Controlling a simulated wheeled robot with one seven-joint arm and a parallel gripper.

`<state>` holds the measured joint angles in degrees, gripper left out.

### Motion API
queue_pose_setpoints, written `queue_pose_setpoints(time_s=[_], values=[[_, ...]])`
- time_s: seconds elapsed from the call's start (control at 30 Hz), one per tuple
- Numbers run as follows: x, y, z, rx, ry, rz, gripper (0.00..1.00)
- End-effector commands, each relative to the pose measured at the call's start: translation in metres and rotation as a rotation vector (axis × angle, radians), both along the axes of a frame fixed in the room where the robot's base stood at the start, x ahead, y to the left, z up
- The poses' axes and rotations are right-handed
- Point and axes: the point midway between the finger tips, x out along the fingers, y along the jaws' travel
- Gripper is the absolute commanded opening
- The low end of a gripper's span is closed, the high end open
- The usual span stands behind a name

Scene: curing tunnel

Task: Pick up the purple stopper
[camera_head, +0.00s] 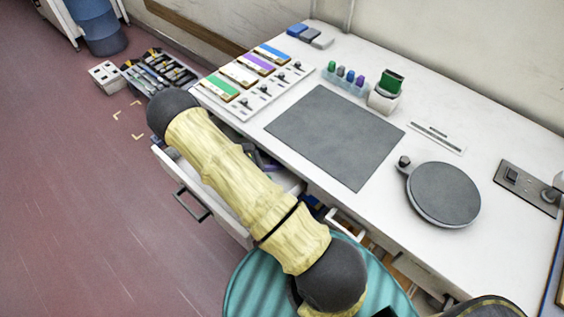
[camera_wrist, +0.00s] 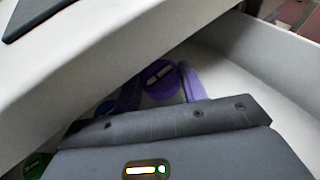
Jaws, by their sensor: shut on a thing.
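In the wrist view, a dark purple round stopper (camera_wrist: 158,74) with pale marks on its top sits between the two purple fingers of my gripper (camera_wrist: 162,88). The fingers are shut on its sides. Both are inside an open white drawer (camera_wrist: 285,62), close under the worktop edge. In the head view my arm covers most of the drawer (camera_head: 229,224). Only bits of purple show beside the arm there, and I cannot make out the stopper in that view.
A blue round piece (camera_wrist: 105,106) and a green one (camera_wrist: 37,164) lie near my gripper. The worktop overhangs the drawer. On it are a grey mat (camera_head: 335,135), a clear rack (camera_head: 344,82) of small coloured pieces, a round grey plate (camera_head: 444,193) and a colour-labelled panel (camera_head: 255,84).

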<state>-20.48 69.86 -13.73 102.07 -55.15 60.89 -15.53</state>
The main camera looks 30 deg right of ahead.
Motion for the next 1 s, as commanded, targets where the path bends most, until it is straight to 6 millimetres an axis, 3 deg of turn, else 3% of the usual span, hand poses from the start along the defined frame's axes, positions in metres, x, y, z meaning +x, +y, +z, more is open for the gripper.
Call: queue_pose_setpoints(time_s=[0.3, 0.5, 1.0], values=[[0.015, 0.072, 0.036, 0.002, -0.005, 0.003, 0.20], [0.020, 0.099, 0.051, 0.002, -0.002, 0.001, 0.20], [0.021, 0.104, 0.055, 0.000, 0.000, -0.002, 0.20]])
